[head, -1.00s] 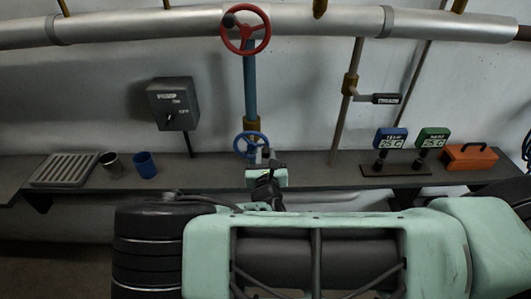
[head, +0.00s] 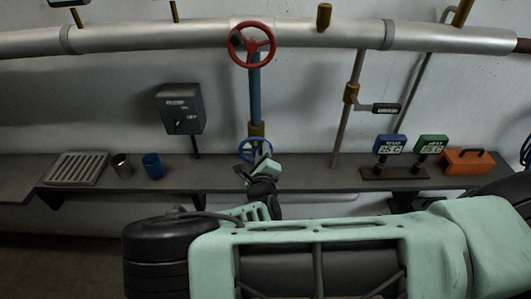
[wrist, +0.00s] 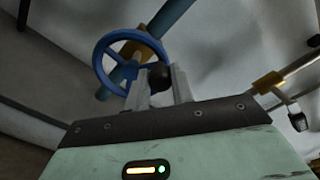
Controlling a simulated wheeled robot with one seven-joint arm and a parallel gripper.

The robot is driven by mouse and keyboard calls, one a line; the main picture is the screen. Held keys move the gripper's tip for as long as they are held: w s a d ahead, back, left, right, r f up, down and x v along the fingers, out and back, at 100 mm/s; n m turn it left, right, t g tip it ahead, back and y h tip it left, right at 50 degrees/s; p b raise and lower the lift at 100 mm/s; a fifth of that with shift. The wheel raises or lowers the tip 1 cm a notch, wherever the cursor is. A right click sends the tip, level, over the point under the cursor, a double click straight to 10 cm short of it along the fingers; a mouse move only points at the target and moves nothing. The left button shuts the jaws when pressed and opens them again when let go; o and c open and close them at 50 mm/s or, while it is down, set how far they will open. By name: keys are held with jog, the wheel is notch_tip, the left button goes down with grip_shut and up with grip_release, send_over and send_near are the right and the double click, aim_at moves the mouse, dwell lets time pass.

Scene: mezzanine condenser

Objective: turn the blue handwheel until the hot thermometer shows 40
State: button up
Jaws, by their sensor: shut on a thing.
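The blue handwheel (head: 255,149) sits low on the blue vertical pipe, just above the shelf. In the wrist view the handwheel (wrist: 99,72) shows its rim and spokes, with a black knob (wrist: 159,77) at its near side. My gripper (wrist: 160,84) is shut on this knob, one finger on each side. In the head view my gripper (head: 262,163) reaches the handwheel's lower right and partly hides it. Two thermometer displays stand at the right, a blue one (head: 390,145) and a green one (head: 432,145). Both appear to read 25 C; their name labels are too small to read surely.
A red handwheel (head: 271,50) is higher on the same pipe. A dark switch box (head: 180,110) hangs left on the wall. A lever valve (head: 380,108) is at the right. The shelf (head: 215,177) carries a grate, two cups and an orange toolbox (head: 468,162).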

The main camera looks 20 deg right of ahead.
jog(key=shift+w+a+r+n, duration=0.15)
jog(key=shift+a+n, duration=0.15)
jog(key=shift+n, duration=0.6)
jog(key=shift+w+a+r+n, duration=0.15)
jog(key=shift+a+n, duration=0.15)
jog(key=shift+n, duration=0.6)
jog(key=shift+s, duration=0.1)
jog(key=shift+a, duration=0.1)
jog(key=o, duration=1)
jog(key=b+v, duration=0.6)
jog(key=v, duration=1.1)
jog(key=shift+s, duration=0.2)
